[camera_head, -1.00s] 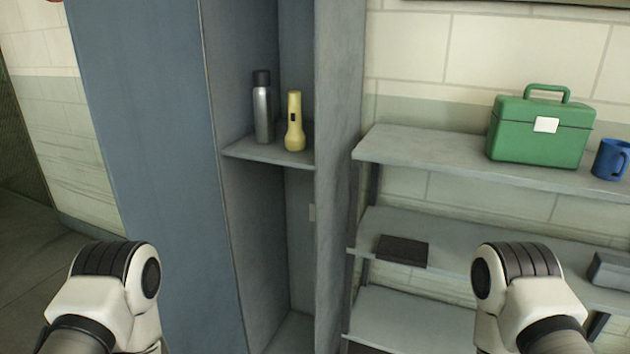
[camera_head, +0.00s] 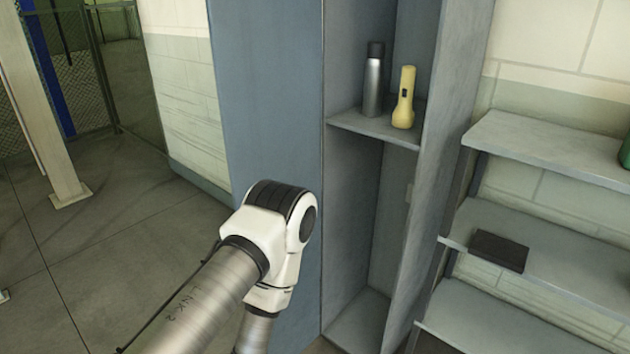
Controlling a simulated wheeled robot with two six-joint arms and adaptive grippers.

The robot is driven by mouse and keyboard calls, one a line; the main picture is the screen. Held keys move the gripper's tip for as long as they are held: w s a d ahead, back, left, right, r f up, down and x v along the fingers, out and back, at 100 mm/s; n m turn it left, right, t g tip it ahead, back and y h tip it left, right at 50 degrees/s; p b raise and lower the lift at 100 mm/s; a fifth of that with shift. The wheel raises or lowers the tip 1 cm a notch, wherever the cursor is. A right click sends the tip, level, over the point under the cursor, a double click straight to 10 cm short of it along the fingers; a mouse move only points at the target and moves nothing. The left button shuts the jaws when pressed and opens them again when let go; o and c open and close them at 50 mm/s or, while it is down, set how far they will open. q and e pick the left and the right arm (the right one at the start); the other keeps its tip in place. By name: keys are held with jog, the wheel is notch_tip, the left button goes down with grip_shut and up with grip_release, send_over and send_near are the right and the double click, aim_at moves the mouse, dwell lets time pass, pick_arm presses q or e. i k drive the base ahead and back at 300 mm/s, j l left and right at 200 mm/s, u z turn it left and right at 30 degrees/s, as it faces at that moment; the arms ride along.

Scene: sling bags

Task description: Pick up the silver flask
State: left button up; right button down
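The silver flask (camera_head: 373,85) is a slim metal bottle with a black cap. It stands upright on the upper shelf (camera_head: 372,126) inside an open grey-blue locker, right of the view's middle. A yellow flashlight (camera_head: 404,98) stands upright just to its right, on the same shelf. My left arm comes in from the bottom left, with its white and black joint in front of the locker's left side, lower than the flask. Its gripper is out of view. My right arm and gripper are not in view.
The locker's blue outer side (camera_head: 268,95) stands left of the opening. Grey wall shelves (camera_head: 548,147) are at the right, with a dark flat box (camera_head: 498,250) on the middle one. Open floor (camera_head: 110,235) lies at the left, with a white post (camera_head: 45,125) and mesh fence.

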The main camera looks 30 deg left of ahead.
aim_at(375, 70)
jog(key=j+z, duration=0.2)
jog(key=j, duration=0.35)
jog(key=j+z, duration=0.25)
jog(key=j, duration=0.25)
jog(key=k+j+z, duration=0.2)
jog(key=j, duration=0.35)
jog(key=j+z, duration=0.25)
jog(key=j, duration=0.3)
jog(key=k+j, duration=0.1)
jog(key=j, duration=0.35)
jog(key=k+j, duration=0.1)
jog(key=j, duration=0.35)
jog(key=k+j, duration=0.15)
jog(key=j, duration=0.3)
jog(key=k+j, duration=0.1)
jog(key=j, duration=0.3)
jog(key=k+j, duration=0.1)
jog(key=j, duration=0.35)
jog(key=i+l+u, duration=0.2)
jog(key=l, duration=0.45)
jog(key=i+l+u, duration=0.1)
jog(key=l+u, duration=0.15)
jog(key=l, duration=0.4)
jog(key=l+u, duration=0.2)
jog(key=l, duration=0.45)
jog(key=i, duration=0.05)
